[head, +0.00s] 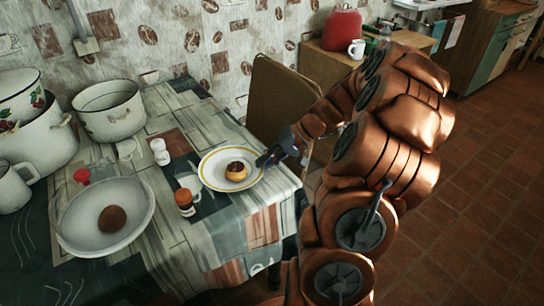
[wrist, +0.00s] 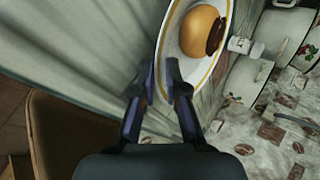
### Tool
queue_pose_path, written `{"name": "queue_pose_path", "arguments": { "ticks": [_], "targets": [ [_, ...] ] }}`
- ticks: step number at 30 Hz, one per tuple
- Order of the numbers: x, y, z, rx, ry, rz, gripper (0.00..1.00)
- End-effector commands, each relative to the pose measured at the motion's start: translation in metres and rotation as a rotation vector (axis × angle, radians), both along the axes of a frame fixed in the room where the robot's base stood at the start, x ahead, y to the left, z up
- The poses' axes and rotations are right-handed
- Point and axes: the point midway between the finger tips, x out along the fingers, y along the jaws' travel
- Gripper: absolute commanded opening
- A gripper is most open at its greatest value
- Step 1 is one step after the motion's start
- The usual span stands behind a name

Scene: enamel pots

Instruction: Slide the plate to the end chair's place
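The white plate (head: 211,170) with a yellow rim line lies on the table near its right edge, with a chocolate-topped bun (head: 236,171) on it. My gripper (head: 264,160) is at the plate's right rim, its fingers pointing at it. In the wrist view, the fingertips (wrist: 160,72) are close together with a narrow gap, right at the plate's rim (wrist: 165,60). I cannot tell whether they pinch the rim. A brown chair (head: 278,100) stands at the table's far right end; my arm partly hides it.
The patterned table (head: 240,235) holds a grey bowl (head: 75,222), enamel pots (head: 110,112), a mug (head: 15,188), a white shaker (head: 160,152) and an orange-brown jar (head: 185,203) near the plate. A cabinet with a red container (head: 342,32) stands behind.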

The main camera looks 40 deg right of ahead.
Motion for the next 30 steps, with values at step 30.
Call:
{"name": "queue_pose_path", "arguments": {
  "ticks": [30],
  "targets": [
    [0.0008,0.0000,-0.0001,0.000,-0.001,0.004,0.00]
  ]
}}
